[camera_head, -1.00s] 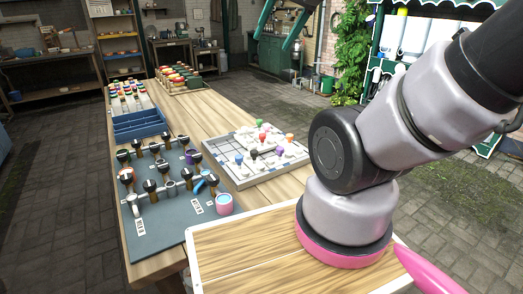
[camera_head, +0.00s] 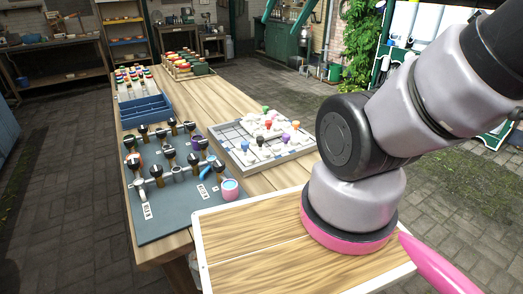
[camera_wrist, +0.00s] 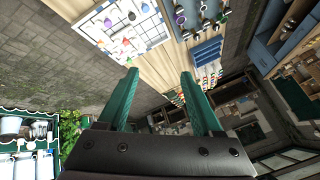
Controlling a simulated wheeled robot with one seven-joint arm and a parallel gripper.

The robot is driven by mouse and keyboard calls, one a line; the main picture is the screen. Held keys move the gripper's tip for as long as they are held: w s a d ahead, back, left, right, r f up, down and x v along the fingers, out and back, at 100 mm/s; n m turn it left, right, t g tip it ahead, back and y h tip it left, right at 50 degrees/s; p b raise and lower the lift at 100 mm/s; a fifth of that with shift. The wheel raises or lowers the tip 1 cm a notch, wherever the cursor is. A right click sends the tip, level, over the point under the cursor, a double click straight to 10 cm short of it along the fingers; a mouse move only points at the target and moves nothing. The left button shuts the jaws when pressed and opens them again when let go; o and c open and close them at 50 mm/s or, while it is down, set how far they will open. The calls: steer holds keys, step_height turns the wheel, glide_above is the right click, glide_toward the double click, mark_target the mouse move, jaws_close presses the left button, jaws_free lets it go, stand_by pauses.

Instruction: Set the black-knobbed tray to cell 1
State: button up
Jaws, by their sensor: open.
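The black-knobbed tray (camera_head: 261,141) is a small pale piece with a black knob. It sits among several trays with other knob colours on a light grid board (camera_head: 244,166) on the table. Cell labels on the board are too small to read.
A blue bin (camera_head: 146,112) and racks of coloured items stand farther back. A bare wooden top (camera_head: 250,260) with white edging is in front.

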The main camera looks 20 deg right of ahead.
steer(key=n+g+h, duration=0.2)
steer(key=n+g, duration=0.5)
steer(key=n, duration=0.9)
glide_above(260, 138)
step_height(260, 138, down, 28)
steer(key=f, duration=0.1)
steer(key=shift+m, duration=0.3)
step_height(260, 138, down, 9)
steer(key=shift+f, duration=0.2)
jaws_close()
